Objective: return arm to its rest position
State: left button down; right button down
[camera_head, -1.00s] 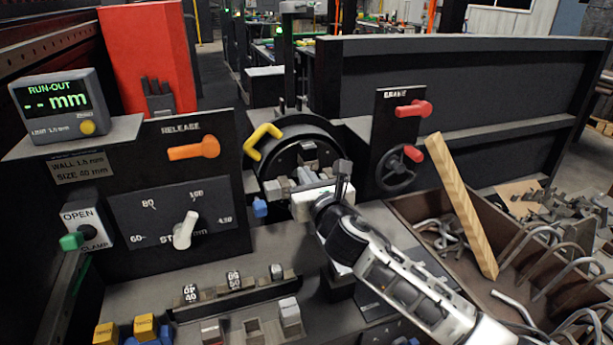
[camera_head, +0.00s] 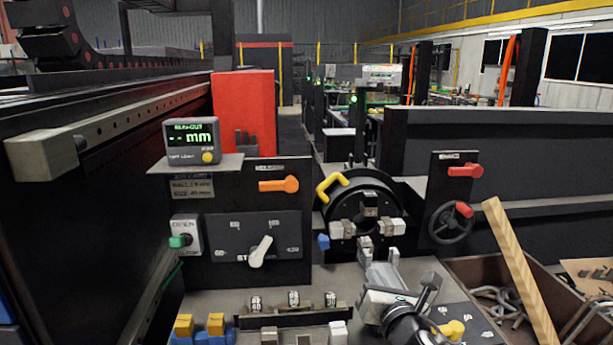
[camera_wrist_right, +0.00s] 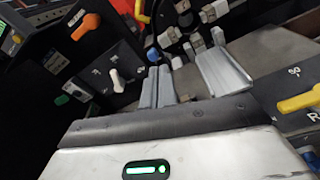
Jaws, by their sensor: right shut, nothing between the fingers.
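My right gripper (camera_head: 379,253) is in front of the round black chuck (camera_head: 361,212), below its centre, with its fingers pointing towards it. It is shut, with nothing between the fingers. Its arm comes in from the bottom of the head view. In the right wrist view the grey fingers (camera_wrist_right: 190,75) point up the picture towards the chuck's pale jaws. I cannot tell how close the fingertips are to the jaws. My left gripper is not in view.
A yellow handle (camera_head: 331,187) is on the chuck's left. An orange release lever (camera_head: 279,185) and a pale dial knob (camera_head: 261,252) are on the left panel. The red-handled brake wheel (camera_head: 451,222) and a bin (camera_head: 477,268) with a leaning wooden bar (camera_head: 520,270) are on the right.

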jog(key=s+a+f+m+g, duration=0.1)
jog(key=s+f+m+g, duration=0.3)
jog(key=s+f+m, duration=1.05)
jog(key=s+d+f+m+g, duration=0.1)
jog(key=s+f+m, duration=0.2)
jog(key=s+m, duration=0.4)
jog(key=s+d+f+m+g, duration=0.1)
jog(key=s+f+m, duration=0.2)
jog(key=s+m, duration=0.5)
jog(key=shift+m+y, duration=0.3)
jog(key=shift+m, duration=0.55)
